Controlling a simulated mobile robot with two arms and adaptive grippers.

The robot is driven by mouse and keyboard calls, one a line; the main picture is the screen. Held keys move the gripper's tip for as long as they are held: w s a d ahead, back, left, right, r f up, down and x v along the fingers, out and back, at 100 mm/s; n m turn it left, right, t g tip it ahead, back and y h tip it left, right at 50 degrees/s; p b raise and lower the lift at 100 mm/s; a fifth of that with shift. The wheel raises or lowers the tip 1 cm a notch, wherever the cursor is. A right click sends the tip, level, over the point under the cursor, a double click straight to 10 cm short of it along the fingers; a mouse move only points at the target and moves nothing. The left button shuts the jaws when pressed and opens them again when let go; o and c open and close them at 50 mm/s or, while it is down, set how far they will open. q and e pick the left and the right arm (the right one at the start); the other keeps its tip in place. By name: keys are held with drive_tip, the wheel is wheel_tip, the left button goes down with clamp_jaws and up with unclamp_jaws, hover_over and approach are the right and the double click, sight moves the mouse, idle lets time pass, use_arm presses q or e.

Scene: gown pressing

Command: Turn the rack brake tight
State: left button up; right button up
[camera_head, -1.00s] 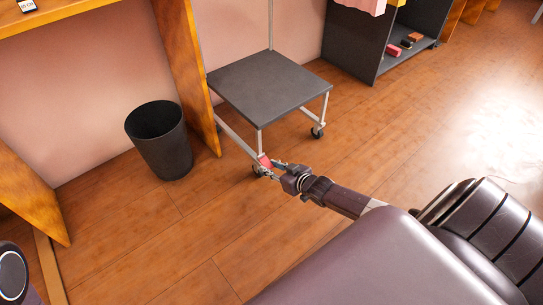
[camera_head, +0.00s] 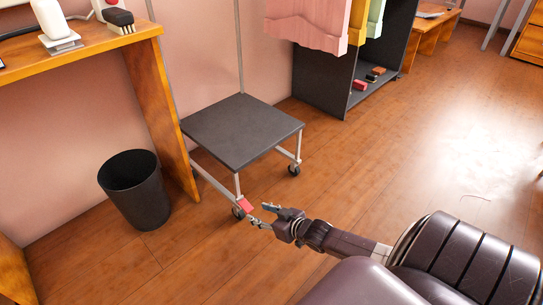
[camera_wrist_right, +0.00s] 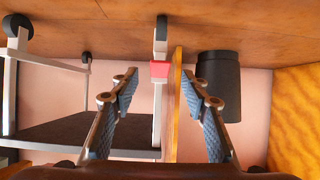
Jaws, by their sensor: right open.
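The rack brake is a small red tab (camera_head: 246,204) low on the front leg of the wheeled rack (camera_head: 240,132), just above a caster. My right gripper (camera_head: 260,214) is open and empty, just right of the tab, with a small gap between them. In the right wrist view the red tab (camera_wrist_right: 160,69) shows beyond and between the two spread fingertips (camera_wrist_right: 159,77), in line with the pale leg. I cannot tell from these frames how tight the brake is. My left gripper is not in view.
A black bin (camera_head: 136,190) stands left of the rack and shows in the wrist view (camera_wrist_right: 219,72). A wooden desk's side panel (camera_head: 160,115) is between them. A dark shelf unit (camera_head: 330,80) with hanging garments (camera_head: 312,22) stands behind. The floor to the right is clear.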

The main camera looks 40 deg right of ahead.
drive_tip(key=v, duration=0.6)
drive_tip(key=shift+s, duration=0.1)
idle(0.6)
